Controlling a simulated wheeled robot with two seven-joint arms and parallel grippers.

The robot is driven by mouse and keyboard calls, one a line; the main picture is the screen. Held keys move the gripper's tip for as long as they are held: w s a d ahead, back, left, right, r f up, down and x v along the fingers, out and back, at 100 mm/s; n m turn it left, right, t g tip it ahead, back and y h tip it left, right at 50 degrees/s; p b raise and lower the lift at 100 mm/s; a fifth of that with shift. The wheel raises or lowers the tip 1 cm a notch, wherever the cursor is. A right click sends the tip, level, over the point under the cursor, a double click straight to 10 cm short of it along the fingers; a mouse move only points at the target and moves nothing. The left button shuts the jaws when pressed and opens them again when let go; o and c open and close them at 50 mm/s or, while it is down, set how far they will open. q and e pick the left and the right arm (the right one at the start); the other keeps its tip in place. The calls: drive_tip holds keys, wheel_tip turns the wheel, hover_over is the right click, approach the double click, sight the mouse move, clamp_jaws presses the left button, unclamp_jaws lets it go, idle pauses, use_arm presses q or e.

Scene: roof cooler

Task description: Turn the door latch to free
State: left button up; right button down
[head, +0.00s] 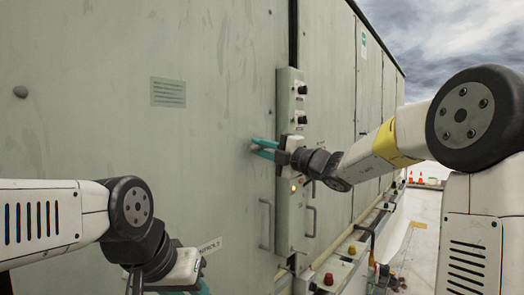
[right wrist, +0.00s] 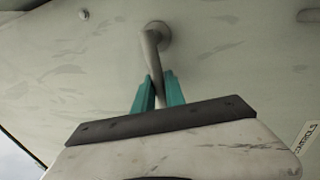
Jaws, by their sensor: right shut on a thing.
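The door latch is a grey bent lever (right wrist: 150,50) on a round base fixed to the pale metal door (head: 215,170). In the right wrist view the lever comes down from its base between the teal fingers. My right gripper (head: 263,149) is at the door's right part; in the right wrist view its fingers (right wrist: 159,92) are shut on the lever. In the head view the fingers mostly hide the latch. My left gripper (head: 190,291) is low at the bottom edge, away from the latch, with its fingertips cut off.
A narrow control strip (head: 291,110) with black knobs and a lit lamp stands right of the latch. Vertical handles (head: 265,224) are below. A label plate (head: 168,92) and a round stud (head: 20,92) are on the door. Open roof lies at far right.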

idle(0.5)
drive_tip(key=c, duration=1.4)
unclamp_jaws()
drive_tip(key=v, duration=0.7)
drive_tip(key=shift+s+d, duration=0.25)
drive_tip(key=shift+d, duration=0.1)
